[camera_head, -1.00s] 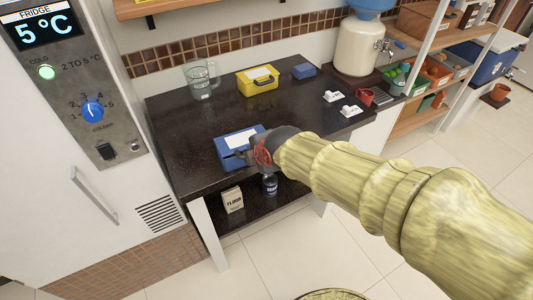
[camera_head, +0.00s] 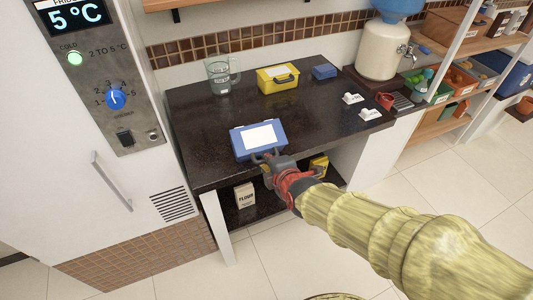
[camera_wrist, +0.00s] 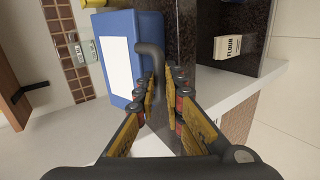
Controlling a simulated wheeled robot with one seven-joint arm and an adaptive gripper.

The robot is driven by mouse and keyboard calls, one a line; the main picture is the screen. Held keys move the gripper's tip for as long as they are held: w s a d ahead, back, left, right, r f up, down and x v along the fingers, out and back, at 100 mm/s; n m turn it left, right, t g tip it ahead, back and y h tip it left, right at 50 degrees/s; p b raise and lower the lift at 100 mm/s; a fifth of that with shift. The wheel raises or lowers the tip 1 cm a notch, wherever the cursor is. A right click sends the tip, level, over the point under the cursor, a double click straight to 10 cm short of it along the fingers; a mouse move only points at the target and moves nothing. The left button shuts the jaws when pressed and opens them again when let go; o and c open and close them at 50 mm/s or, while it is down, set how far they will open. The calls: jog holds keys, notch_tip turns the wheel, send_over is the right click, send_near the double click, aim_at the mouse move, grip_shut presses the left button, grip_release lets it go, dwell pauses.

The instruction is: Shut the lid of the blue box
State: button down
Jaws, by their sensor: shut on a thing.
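The blue box (camera_head: 241,142) sits near the front edge of the dark counter, with a white label on its lid (camera_head: 260,135). The lid looks down over the box, but I cannot tell whether it is flush. In the wrist view the blue box (camera_wrist: 154,28) fills the upper middle, its dark handle (camera_wrist: 150,52) curving down between the fingers. My gripper (camera_head: 265,158) is at the front of the box, shut on the handle. It also shows in the wrist view (camera_wrist: 156,92). The fingers partly hide the handle and the box's front.
A yellow case (camera_head: 277,80), a measuring jug (camera_head: 218,77) and a small blue item (camera_head: 324,72) stand behind on the counter (camera_head: 200,120). A flour packet (camera_head: 244,196) stands on the shelf below. The fridge (camera_head: 110,170) is at left. The counter left of the box is clear.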

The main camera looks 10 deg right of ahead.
dwell(0.4)
jog(key=c, duration=2)
grip_release()
jog(key=shift+o, duration=0.6)
jog(key=shift+r, duration=0.1)
jog(key=v, duration=0.7)
jog(key=shift+s, duration=0.2)
